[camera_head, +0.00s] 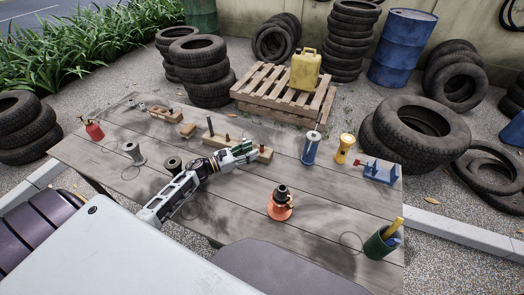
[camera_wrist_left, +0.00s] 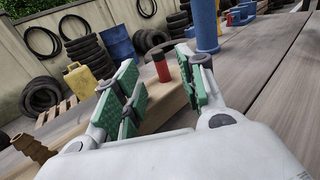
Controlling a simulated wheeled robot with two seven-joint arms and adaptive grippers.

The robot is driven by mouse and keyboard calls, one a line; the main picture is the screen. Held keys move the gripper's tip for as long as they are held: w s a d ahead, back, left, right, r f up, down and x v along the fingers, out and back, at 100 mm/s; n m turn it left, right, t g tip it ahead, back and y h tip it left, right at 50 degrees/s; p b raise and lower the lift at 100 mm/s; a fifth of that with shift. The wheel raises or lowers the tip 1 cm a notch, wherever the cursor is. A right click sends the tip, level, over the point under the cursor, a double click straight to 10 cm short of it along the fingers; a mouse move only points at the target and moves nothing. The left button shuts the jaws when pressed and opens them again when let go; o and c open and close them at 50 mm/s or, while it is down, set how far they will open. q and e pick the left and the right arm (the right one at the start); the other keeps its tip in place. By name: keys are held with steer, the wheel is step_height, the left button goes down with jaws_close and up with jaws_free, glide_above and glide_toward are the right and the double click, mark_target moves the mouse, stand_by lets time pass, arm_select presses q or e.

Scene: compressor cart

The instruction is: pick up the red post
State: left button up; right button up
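The red post (camera_wrist_left: 162,72), with a black top, stands upright in a long wooden block (camera_wrist_left: 175,103) in the left wrist view. The block (camera_head: 216,140) lies on the table in the head view, where the red post is not clearly seen behind my gripper. My left gripper (camera_head: 243,151) is over the block in the head view. Its green-padded fingers (camera_wrist_left: 157,88) are apart in the wrist view, and the post shows in the gap between them. I cannot tell how far ahead of the fingertips the post is. My right gripper is not in view.
On the wooden table (camera_head: 225,215) stand a blue cylinder (camera_head: 311,147), a yellow object (camera_head: 345,148), a blue holder (camera_head: 381,171), an orange object (camera_head: 280,207) and a green cup (camera_head: 379,245). A grey spool (camera_head: 133,153) is at left.

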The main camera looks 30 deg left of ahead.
mark_target(262, 146)
arm_select(q)
steer(key=shift+w+d, duration=0.1)
steer(key=shift+w, duration=0.05)
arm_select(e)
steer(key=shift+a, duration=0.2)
arm_select(q)
steer(key=shift+w+d, duration=0.1)
steer(key=shift+w, duration=0.05)
steer(key=shift+p+x, duration=0.3)
steer(key=shift+x, duration=2.35)
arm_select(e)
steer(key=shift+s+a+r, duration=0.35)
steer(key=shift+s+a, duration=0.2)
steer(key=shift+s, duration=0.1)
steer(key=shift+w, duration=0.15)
arm_select(q)
steer(key=shift+c, duration=0.8)
steer(key=c, duration=0.5)
jaws_close()
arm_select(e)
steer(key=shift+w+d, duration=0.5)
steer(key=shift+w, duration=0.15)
